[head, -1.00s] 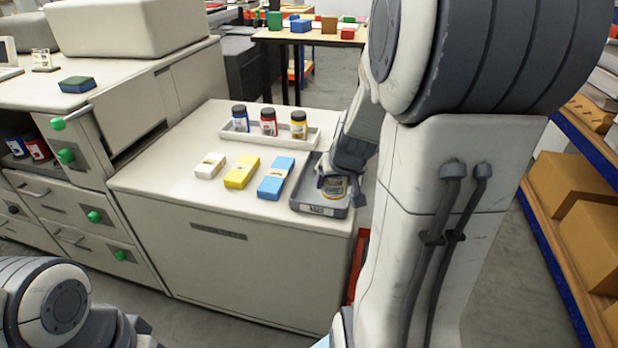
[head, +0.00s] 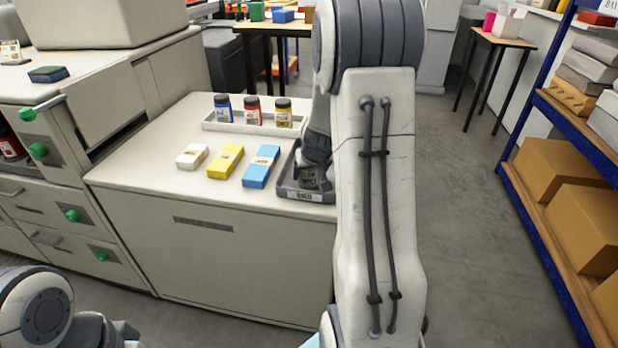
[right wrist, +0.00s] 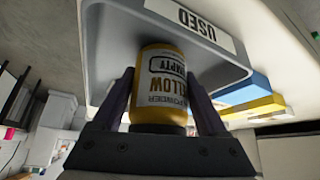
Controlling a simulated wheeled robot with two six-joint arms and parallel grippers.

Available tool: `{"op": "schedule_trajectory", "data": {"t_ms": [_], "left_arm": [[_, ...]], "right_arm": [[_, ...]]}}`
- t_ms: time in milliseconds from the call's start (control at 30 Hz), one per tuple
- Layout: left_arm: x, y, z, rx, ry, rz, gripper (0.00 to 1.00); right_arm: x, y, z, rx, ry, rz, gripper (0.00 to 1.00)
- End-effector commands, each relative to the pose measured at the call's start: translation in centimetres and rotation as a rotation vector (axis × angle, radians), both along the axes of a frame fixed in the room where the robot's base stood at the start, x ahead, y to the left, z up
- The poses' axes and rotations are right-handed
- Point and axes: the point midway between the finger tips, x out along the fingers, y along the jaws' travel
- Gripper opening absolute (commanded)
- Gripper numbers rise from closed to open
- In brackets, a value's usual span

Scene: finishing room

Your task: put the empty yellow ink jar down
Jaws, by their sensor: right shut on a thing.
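The empty yellow ink jar (right wrist: 160,88), labelled YELLOW and EMPTY, stands between the fingers of my right gripper (head: 312,170) in the right wrist view. The gripper is shut on it. In the head view the jar is mostly hidden by the gripper. Gripper and jar are inside the outline of the grey tray (head: 303,195), marked USED, at the right front corner of the cabinet top. The jar's end is at or very close to the tray floor; I cannot tell whether it touches. My left gripper is out of view.
A white rack (head: 212,125) behind holds a blue jar (head: 223,108), a red jar (head: 252,110) and a yellow jar (head: 283,113). White (head: 192,157), yellow (head: 226,161) and blue (head: 261,167) boxes lie left of the tray. Shelving (head: 540,200) stands at far right.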

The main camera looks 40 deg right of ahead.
Motion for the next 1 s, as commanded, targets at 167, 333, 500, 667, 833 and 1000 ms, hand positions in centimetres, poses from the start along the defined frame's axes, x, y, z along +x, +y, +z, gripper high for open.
{"op": "schedule_trajectory", "data": {"t_ms": [167,333,500,667,833,1000], "left_arm": [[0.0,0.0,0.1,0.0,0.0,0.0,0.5],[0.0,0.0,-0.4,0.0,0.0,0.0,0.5],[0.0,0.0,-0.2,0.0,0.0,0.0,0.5],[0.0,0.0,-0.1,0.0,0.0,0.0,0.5],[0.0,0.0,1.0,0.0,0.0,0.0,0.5],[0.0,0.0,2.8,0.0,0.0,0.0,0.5]], "right_arm": [[0.0,-0.1,0.2,-0.001,-0.001,-0.001,0.16],[0.0,-0.1,-0.4,-0.001,-0.001,-0.001,0.16],[0.0,0.0,-0.2,0.0,0.0,-0.001,1.0],[0.0,0.0,0.0,0.0,0.0,-0.001,1.0],[-0.6,0.2,1.6,-0.001,-0.003,0.0,1.0],[-2.3,1.1,4.9,-0.001,-0.003,0.0,1.0]]}}
